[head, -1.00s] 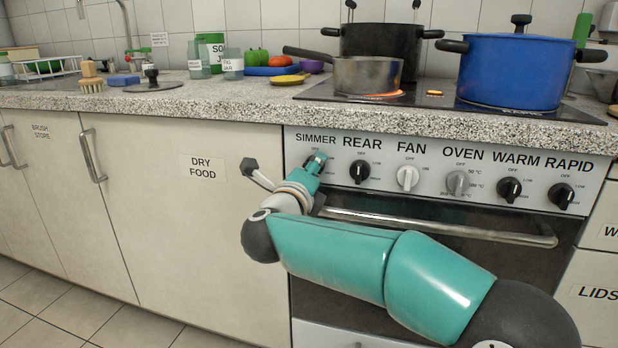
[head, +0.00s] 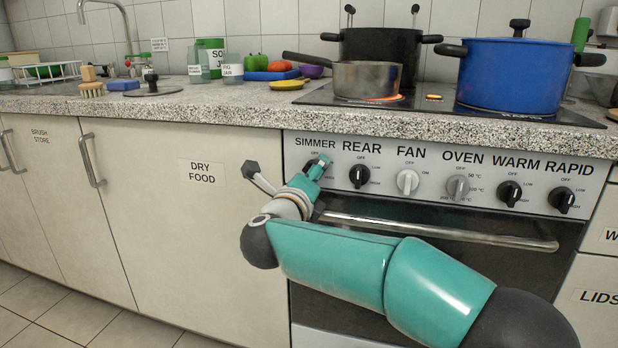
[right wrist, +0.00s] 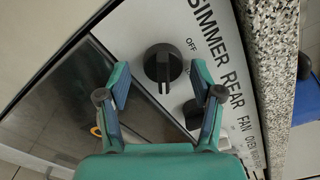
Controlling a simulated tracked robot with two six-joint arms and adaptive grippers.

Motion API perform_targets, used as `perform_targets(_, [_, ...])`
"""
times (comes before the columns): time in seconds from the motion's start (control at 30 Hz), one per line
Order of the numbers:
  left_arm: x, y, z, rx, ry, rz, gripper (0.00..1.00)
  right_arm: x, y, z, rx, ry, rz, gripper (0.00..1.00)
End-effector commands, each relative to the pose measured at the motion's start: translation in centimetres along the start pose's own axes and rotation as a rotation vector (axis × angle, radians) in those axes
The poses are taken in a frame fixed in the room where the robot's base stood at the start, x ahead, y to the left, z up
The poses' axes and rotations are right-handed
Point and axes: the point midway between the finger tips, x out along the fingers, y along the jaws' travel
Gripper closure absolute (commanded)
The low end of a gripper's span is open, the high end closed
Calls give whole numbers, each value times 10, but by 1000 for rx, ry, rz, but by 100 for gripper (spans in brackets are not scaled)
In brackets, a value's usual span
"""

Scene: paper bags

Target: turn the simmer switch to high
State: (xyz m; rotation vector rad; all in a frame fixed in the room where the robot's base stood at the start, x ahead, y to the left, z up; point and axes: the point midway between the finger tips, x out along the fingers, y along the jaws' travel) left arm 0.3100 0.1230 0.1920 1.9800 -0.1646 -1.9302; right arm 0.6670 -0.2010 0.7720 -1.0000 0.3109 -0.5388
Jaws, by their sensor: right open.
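The simmer switch is the leftmost knob on the oven panel (head: 435,178). In the head view my right gripper (head: 321,163) is in front of it and mostly hides it. In the right wrist view the black simmer knob (right wrist: 163,62) shows clearly, its ridge pointing down in the picture, away from the OFF mark. My right gripper (right wrist: 160,80) is open, one finger on each side of the knob, with gaps visible. Whether the fingertips reach the knob's depth I cannot tell. The HIGH mark is not readable in the wrist view. My left gripper is not in view.
The rear knob (head: 359,175) is close to the right of my gripper. The oven handle (head: 440,231) runs just below. A grey saucepan (head: 367,79) over a glowing ring, a black pot (head: 385,42) and a blue pot (head: 515,75) stand above.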

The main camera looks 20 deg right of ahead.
Motion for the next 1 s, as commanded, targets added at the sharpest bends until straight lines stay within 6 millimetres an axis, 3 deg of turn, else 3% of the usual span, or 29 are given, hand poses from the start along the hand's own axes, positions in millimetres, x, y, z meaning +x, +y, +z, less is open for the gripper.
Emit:
perform_targets(0.33, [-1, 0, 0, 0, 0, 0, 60, -14, -1, 2, 2, -4, -1, 34])
perform_targets(0.8, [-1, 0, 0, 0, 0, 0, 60, -100, 1, 1, -1, -4, 1, 34])
perform_targets(1.0, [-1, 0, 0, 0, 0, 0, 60, -117, 1, 1, 1, -2, 0, 34])
